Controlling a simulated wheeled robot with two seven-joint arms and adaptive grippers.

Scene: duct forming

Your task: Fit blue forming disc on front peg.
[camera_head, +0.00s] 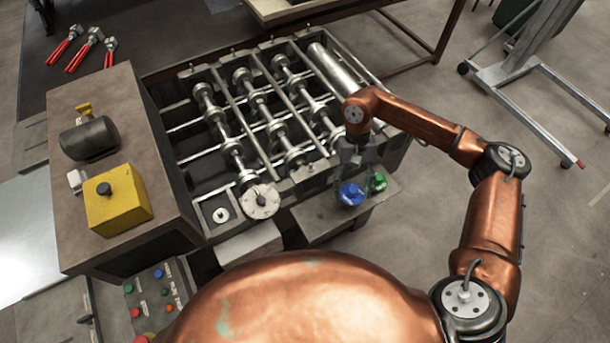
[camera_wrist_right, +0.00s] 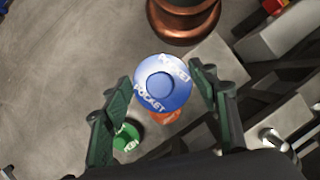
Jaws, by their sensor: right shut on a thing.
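The blue forming disc (camera_head: 350,194) is at the small side table beside the machine. In the right wrist view the blue disc (camera_wrist_right: 162,84) lies between the two fingers, its lettered face toward the camera. My right gripper (camera_head: 354,176) points down over the table and is shut on this disc. I cannot tell whether the disc still touches what is below it. A green disc (camera_head: 378,182) is close by on the right, and also shows in the wrist view (camera_wrist_right: 127,138). An orange piece (camera_wrist_right: 166,117) shows partly under the blue disc. The front peg cannot be told apart with certainty. My left gripper is not in view.
The forming machine (camera_head: 308,178) has several roller shafts and a round plate (camera_head: 261,203) at its front end. A small disc (camera_head: 221,215) lies left of that plate. A yellow box (camera_head: 122,205) stands at left. Red-handled tools (camera_head: 84,48) lie at the back left.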

